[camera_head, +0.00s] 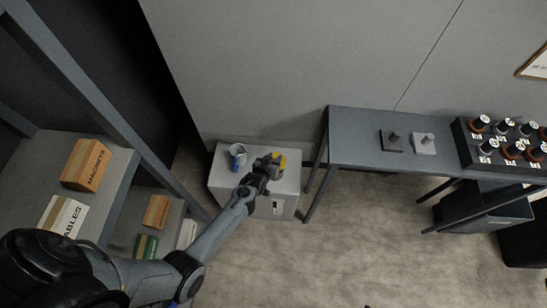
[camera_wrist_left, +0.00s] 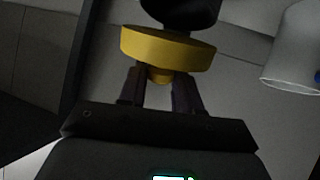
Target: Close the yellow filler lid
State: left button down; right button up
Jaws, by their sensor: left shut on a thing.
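The yellow filler lid (camera_head: 280,158) is at the top right of a pale box-shaped unit (camera_head: 228,180) in the head view. In the left wrist view the lid (camera_wrist_left: 168,48) is a thick yellow disc with a small knob. My left gripper (camera_head: 264,168) reaches the lid from the front left. Its two fingers (camera_wrist_left: 160,82) are shut on the knob. A dark round part (camera_wrist_left: 182,10) shows just beyond the lid; I cannot tell whether the lid touches it. My right gripper is not in view.
A white cup-like container (camera_head: 237,152) with a blue mark stands left of the lid on the same unit. A grey table (camera_head: 350,150) stands to the right with a tray of several dark-capped jars (camera_head: 500,148). Shelves with boxes (camera_head: 85,164) are at left.

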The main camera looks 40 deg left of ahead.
pick_arm(q)
jog(key=shift+s+d+f, duration=0.25)
jog(key=shift+s+f, duration=0.5)
jog(key=shift+f, duration=0.3)
dwell(1.0)
jog(key=c, duration=1.1)
grip_release()
jog(key=o, duration=0.3)
jog(key=shift+d, duration=0.2)
jog(key=shift+a+r, duration=0.2)
jog(key=shift+r, duration=0.1)
